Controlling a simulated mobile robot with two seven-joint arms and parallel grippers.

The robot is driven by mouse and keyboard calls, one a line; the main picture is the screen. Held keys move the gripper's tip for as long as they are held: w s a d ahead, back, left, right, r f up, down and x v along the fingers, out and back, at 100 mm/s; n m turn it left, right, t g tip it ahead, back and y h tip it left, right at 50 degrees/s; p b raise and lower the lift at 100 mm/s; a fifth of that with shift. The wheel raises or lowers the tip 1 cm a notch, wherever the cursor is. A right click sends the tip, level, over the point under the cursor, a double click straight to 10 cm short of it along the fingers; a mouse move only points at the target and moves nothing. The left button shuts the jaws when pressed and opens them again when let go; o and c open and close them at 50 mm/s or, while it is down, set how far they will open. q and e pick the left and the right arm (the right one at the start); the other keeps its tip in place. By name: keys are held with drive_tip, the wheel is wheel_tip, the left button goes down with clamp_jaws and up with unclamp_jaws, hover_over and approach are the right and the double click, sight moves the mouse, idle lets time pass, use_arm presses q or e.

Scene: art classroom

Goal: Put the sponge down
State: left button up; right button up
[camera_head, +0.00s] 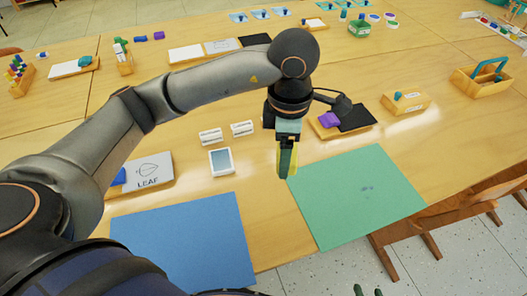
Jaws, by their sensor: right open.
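My left arm reaches in from the left over the table. Its gripper (287,145) points down and is shut on a narrow yellow and green sponge (287,165). The sponge hangs upright beside the left corner of the green mat (355,210); I cannot tell whether it touches the table. My right gripper (367,291) shows only as two dark fingertips at the bottom edge, apart and empty, above the floor.
A blue mat (185,245) lies at the front left. A white-framed card (221,161) and two small white blocks lie left of the sponge.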

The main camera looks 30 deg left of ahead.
use_arm(q)
drive_tip(key=w+a+f, duration=0.4)
drive_tip(key=w+a, duration=0.2)
hover_over(266, 153)
drive_tip(key=f, duration=0.4)
drive_tip(key=shift+s+d+f, duration=0.3)
drive_tip(key=shift+s+f, duration=0.05)
drive_tip(key=shift+w+a+f+b, duration=0.2)
drive_tip(key=shift+f+b, duration=0.1)
drive_tip(key=shift+f, duration=0.1)
drive_tip(key=shift+w+a+f, duration=0.1)
drive_tip(key=shift+f, duration=1.55)
drive_tip(key=shift+f, duration=0.1)
drive_tip(key=o, duration=1.2)
